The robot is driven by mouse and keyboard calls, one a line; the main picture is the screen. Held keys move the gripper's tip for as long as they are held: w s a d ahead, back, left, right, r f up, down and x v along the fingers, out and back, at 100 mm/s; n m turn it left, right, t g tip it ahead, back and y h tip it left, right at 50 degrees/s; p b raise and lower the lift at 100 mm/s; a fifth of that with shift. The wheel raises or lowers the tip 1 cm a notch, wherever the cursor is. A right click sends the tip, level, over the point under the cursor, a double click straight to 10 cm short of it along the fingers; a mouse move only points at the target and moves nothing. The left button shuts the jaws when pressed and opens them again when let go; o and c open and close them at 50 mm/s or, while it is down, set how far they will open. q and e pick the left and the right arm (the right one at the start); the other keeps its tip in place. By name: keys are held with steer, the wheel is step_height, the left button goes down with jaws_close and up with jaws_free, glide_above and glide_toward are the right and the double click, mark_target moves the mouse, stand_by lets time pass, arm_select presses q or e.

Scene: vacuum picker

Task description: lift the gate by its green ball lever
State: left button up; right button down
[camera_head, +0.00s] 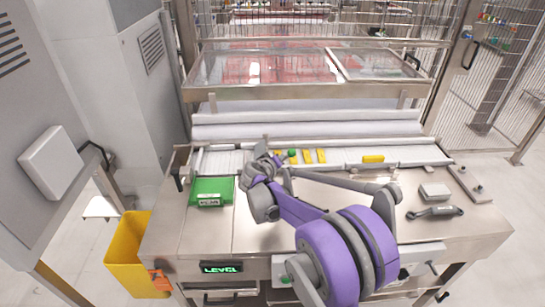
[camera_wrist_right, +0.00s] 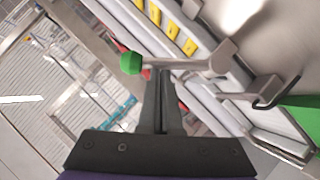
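The green ball (camera_wrist_right: 130,63) sits on the end of a grey lever rod (camera_wrist_right: 195,65) in the right wrist view. In the head view the green ball (camera_head: 291,153) shows just right of my right gripper (camera_head: 262,150). In the wrist view my right gripper (camera_wrist_right: 160,72) has its two fingers together, with their tips at the rod beside the ball. Nothing shows clamped between them; whether the tips touch the rod is hard to tell. I cannot clearly pick out the gate. My left gripper is not in view.
Several yellow pieces (camera_head: 308,156) lie on the pale track behind the lever. A green bin (camera_head: 211,191) stands left on the steel table (camera_head: 400,226). A grey handle tool (camera_head: 435,212) lies at right. A framed clear cover (camera_head: 262,67) stands behind. A yellow bin (camera_head: 128,250) is at the lower left.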

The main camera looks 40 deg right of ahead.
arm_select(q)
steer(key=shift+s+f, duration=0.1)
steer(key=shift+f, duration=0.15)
arm_select(e)
steer(key=shift+s+d+f+m+y, duration=0.6)
steer(key=shift+d+f, duration=0.1)
steer(key=shift+d, duration=0.15)
steer(key=shift+f, duration=0.1)
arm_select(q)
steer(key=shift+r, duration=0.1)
